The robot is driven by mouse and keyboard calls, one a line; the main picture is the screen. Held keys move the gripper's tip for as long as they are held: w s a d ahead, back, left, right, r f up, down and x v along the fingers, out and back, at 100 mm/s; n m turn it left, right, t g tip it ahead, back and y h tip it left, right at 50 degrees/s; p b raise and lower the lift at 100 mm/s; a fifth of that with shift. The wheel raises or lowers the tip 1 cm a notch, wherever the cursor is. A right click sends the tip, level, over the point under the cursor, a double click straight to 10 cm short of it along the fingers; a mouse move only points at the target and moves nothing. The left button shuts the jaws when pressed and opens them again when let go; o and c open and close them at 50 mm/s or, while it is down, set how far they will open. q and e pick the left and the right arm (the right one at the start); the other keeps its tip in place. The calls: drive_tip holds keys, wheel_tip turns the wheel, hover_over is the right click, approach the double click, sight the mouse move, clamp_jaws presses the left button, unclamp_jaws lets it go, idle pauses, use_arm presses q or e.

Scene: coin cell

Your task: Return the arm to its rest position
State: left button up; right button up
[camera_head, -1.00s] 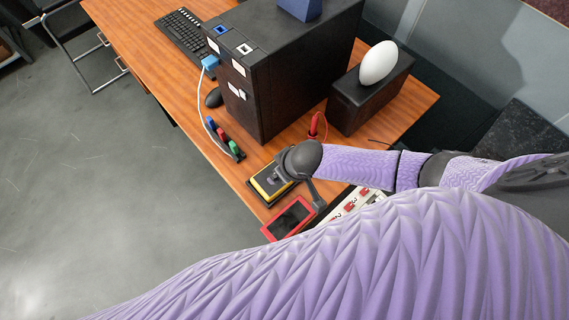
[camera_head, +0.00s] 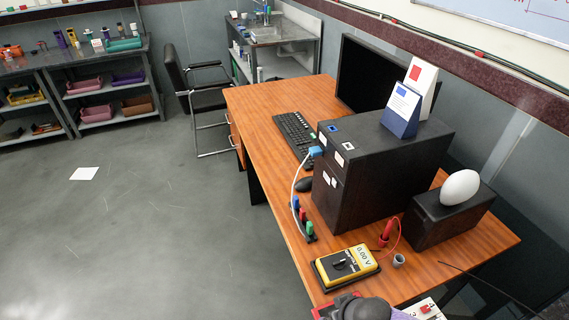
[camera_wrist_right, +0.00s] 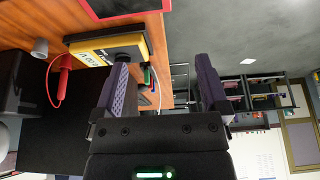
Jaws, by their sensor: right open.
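My right arm shows only at the bottom edge of the head view, as a dark grey rounded wrist part (camera_head: 362,308) in front of the desk's near end. In the right wrist view my right gripper (camera_wrist_right: 163,78) has its two purple fingers wide apart, with nothing between them. The yellow multimeter (camera_head: 346,264) lies on the desk just beyond the wrist and reads 0.00 V. It also shows in the right wrist view (camera_wrist_right: 106,46), left of the gripper's near finger. My left gripper is not in view.
The wooden desk (camera_head: 258,99) holds a black cabinet (camera_head: 385,165), a black box (camera_head: 450,222) with a white egg-shaped object (camera_head: 460,187), a red probe (camera_head: 385,233) and a small grey cup (camera_head: 398,260). A red-framed device is partly hidden by my wrist. Open floor (camera_head: 150,230) lies left.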

drive_tip(key=s+a+r+y, duration=0.2)
drive_tip(key=s+a+r, duration=0.4)
drive_tip(key=a+r, duration=0.1)
drive_tip(key=s+d+r+m+g+h, duration=0.1)
drive_tip(key=s+d+r+m+h, duration=0.15)
drive_tip(key=s+d+r, duration=0.5)
wheel_tip(320, 180, down, 26)
drive_tip(key=s+d+g+h+b, duration=0.1)
drive_tip(key=s+d+b, duration=0.2)
drive_tip(key=b, duration=0.2)
use_arm(q)
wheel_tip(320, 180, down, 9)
drive_tip(key=b, duration=0.4)
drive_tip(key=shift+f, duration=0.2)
use_arm(e)
drive_tip(key=s+d+f+n+g, duration=0.1)
drive_tip(key=s+d+f, duration=0.1)
drive_tip(key=s+f, duration=1.1)
drive_tip(key=shift+d+f+g, duration=0.25)
drive_tip(key=shift+f+g, duration=0.05)
drive_tip(key=shift+f, duration=0.35)
